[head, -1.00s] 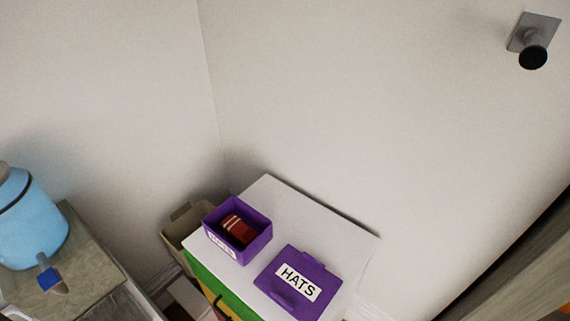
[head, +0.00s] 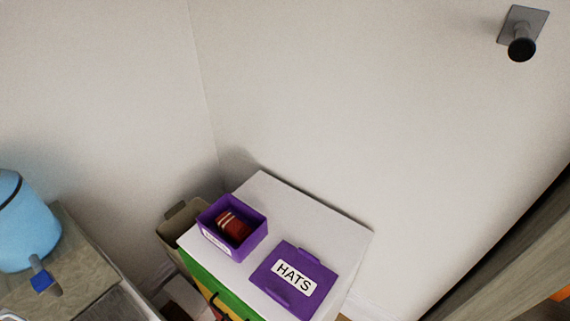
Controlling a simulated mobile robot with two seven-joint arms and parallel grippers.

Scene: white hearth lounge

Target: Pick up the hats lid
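The purple hats lid (head: 314,272) lies flat on the white top of a small cabinet (head: 325,222), near its front right. It has a white label reading HATS and a tab on two opposite edges. An open purple box (head: 254,243) stands to its left on the same top, apart from the lid. A dark red item with pale stripes (head: 233,227) lies inside the box. The box's front label is too small to read. Neither of my grippers shows in the head view.
A beige bin (head: 172,223) stands left of the cabinet, against the wall. A light blue drink container with a blue tap (head: 28,225) stands on a wooden surface (head: 90,252) at left. A metal wall fitting (head: 522,40) juts out at upper right. The cabinet top behind the lid is clear.

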